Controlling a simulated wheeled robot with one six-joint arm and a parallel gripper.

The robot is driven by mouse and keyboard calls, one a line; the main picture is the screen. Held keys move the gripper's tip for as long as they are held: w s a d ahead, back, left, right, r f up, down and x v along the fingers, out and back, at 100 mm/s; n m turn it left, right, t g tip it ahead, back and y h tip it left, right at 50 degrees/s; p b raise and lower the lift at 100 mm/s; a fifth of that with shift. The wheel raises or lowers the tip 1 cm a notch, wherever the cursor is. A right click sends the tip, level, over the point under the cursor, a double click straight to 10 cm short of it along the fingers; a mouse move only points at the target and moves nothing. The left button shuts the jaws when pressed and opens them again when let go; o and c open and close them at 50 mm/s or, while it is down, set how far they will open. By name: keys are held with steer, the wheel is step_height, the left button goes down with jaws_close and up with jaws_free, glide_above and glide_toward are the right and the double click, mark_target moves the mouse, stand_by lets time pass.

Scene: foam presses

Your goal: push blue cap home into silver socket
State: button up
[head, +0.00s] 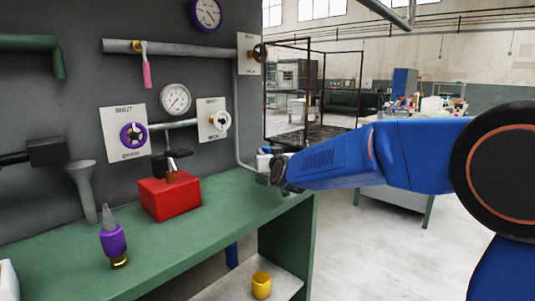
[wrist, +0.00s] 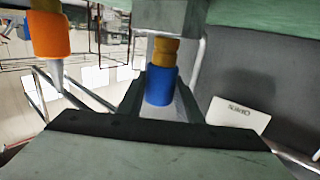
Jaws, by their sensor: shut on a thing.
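The blue cap (wrist: 162,88) sits between the two fingers of my gripper (wrist: 161,98) in the wrist view. My gripper is shut on it. A brass-coloured part (wrist: 165,52) extends from the cap's far end toward a grey block (wrist: 183,17). I cannot tell whether the brass part touches the block, and I cannot make out the silver socket for certain. In the head view my gripper (head: 267,160) is small and partly hidden by my arm, at the right end of the green bench.
An orange piece with a brass end (wrist: 47,36) is at the upper left in the wrist view. On the bench (head: 240,203) stand a red box (head: 170,199) and a purple bottle (head: 113,240). A yellow cup (head: 261,285) is on the lower shelf. Pipes and gauges line the grey wall.

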steer(key=shift+f, duration=1.05)
steer(key=o, duration=1.3)
steer(key=shift+f, duration=0.1)
steer(key=v, duration=1.7)
steer(key=shift+s+d, duration=0.1)
steer(key=shift+s, duration=0.1)
steer(key=s+d+f+m+g+h, duration=0.1)
steer(key=s+d+f+g, duration=0.3)
steer(key=s+d, duration=0.6)
steer(key=s+d+f+m+g+h, duration=0.1)
steer(key=s+d+f+g, duration=0.3)
steer(key=s+d+f, duration=0.5)
steer(key=s+d+f+m+g+h, duration=0.1)
steer(key=s+d+f+g+h, duration=0.2)
steer(key=s+d+f, duration=0.3)
steer(key=s+d, duration=0.5)
steer(key=s, duration=0.6)
steer(key=shift+d+f+m+g, duration=0.25)
steer(key=shift+d+m+g, duration=0.05)
steer(key=shift+d+g, duration=0.1)
